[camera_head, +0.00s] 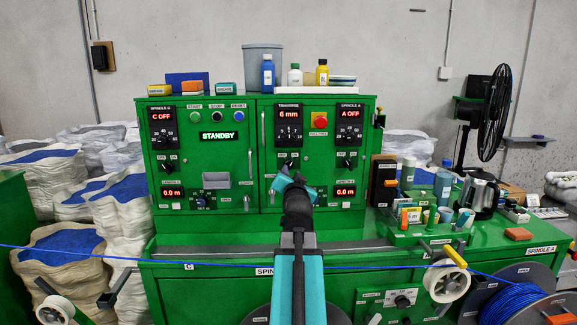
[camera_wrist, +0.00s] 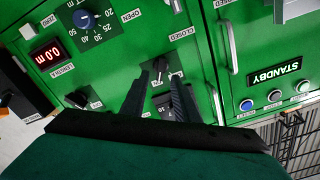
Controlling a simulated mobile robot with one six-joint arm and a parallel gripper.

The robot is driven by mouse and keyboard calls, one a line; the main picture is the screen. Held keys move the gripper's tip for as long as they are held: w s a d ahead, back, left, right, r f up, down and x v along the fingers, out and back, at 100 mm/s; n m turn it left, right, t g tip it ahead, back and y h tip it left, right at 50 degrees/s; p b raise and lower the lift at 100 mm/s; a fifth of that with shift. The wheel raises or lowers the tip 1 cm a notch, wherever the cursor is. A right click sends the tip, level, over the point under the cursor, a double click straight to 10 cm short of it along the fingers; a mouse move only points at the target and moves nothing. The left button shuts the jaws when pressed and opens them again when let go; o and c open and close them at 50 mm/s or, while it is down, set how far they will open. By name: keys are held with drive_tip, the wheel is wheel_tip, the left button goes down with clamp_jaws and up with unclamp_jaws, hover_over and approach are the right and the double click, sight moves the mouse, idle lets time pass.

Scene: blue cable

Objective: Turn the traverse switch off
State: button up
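The traverse switch is a black rotary knob (camera_head: 288,161) on the green control cabinet, below the traverse dial and the red "6 mm" display (camera_head: 288,114). In the wrist view, which shows the panel upside down, the knob (camera_wrist: 161,68) appears between the tips of my two dark fingers. My gripper (camera_wrist: 159,78) is open, with a gap around the knob; I cannot tell whether either finger touches it. In the head view my gripper (camera_head: 293,182) is just below and in front of the knob, its fingers partly hidden by its own body.
The spindle A knob (camera_head: 347,164) sits to the right, and a length display (camera_head: 345,191) is below it. A vertical door handle (camera_head: 263,128) and the STANDBY panel (camera_head: 218,136) are to the left. A blue cable (camera_head: 190,261) runs across in front of the cabinet.

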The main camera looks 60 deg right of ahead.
sight(290, 167)
drive_tip(key=shift+p+x, duration=0.5)
drive_tip(key=shift+x, duration=2.2)
